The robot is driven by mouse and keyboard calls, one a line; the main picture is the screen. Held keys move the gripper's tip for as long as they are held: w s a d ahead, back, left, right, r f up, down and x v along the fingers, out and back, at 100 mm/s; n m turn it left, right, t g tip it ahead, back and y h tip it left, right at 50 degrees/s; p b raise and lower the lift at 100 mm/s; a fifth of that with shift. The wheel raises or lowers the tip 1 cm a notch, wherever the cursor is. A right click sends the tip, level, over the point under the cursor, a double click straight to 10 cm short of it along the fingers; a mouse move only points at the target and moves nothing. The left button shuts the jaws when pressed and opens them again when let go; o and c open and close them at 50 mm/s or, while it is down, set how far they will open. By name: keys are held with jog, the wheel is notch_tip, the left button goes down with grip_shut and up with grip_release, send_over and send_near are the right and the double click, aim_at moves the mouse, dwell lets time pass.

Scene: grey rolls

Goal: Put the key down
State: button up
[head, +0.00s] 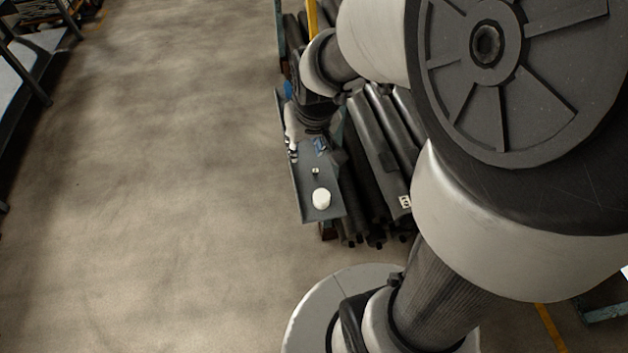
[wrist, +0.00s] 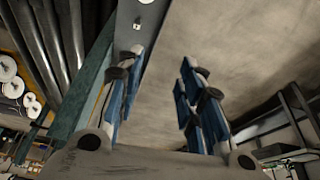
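I cannot make out a key in either view. My gripper (wrist: 163,65) is open in the wrist view, with a wide gap between its blue-padded fingers. Only bare floor shows through the gap, and I see nothing held. In the head view my gripper (head: 306,148) is small and partly hidden by my arm, over the far part of a narrow grey board (head: 310,206). The board also shows at the top of the wrist view (wrist: 126,38), beside the left finger.
On the board are a white round object (head: 321,198) and a small dark-and-pale item (head: 315,171), perhaps a padlock, also in the wrist view (wrist: 137,22). Long dark rolls (head: 375,140) lie right of the board. Open floor (head: 170,180) spreads to the left.

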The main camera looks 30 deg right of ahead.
jog(key=s+a+r+n, duration=0.1)
jog(key=s+a+r, duration=0.2)
jog(key=s+r, duration=0.2)
jog(key=s+a+r+n, duration=0.1)
jog(key=s+a+r, duration=0.2)
jog(key=s, duration=0.9)
notch_tip(320, 180, up, 2)
jog(key=shift+a+r+t+y, duration=0.1)
jog(key=shift+a+t+y, duration=0.2)
jog(key=shift+a, duration=0.1)
jog(key=shift+w+d, duration=0.1)
jog(key=shift+d, duration=0.05)
